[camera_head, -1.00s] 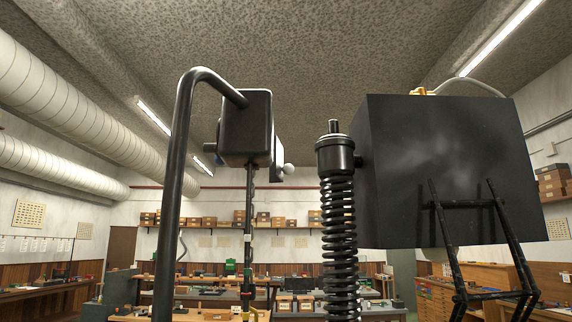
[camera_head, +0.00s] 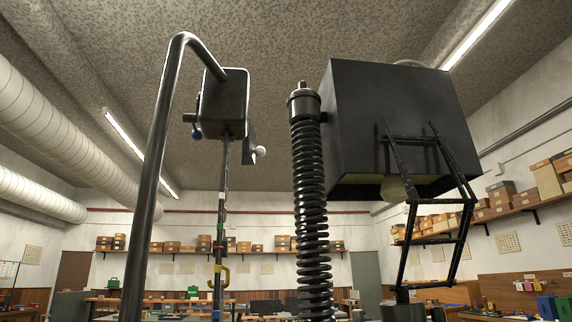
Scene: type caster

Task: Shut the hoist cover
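A large black box (camera_head: 396,125) hangs high at the right, seen from below. A black jointed linkage (camera_head: 432,200) stands in front of its lower part, and a pale rounded thing (camera_head: 397,187) shows at its underside. A smaller black box (camera_head: 224,100) with a white ball knob (camera_head: 261,151) and a blue knob (camera_head: 197,134) sits high left of centre, above a thin banded rod (camera_head: 221,205). I cannot tell which part is the hoist cover, or whether it is open. Neither of my grippers is in view.
A black coil spring (camera_head: 310,205) stands upright beside the large box. A bent black pipe (camera_head: 157,170) rises at the left and reaches the smaller box. A yellow hook (camera_head: 218,277) is on the rod. Workbenches and box-laden shelves (camera_head: 245,250) are far behind.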

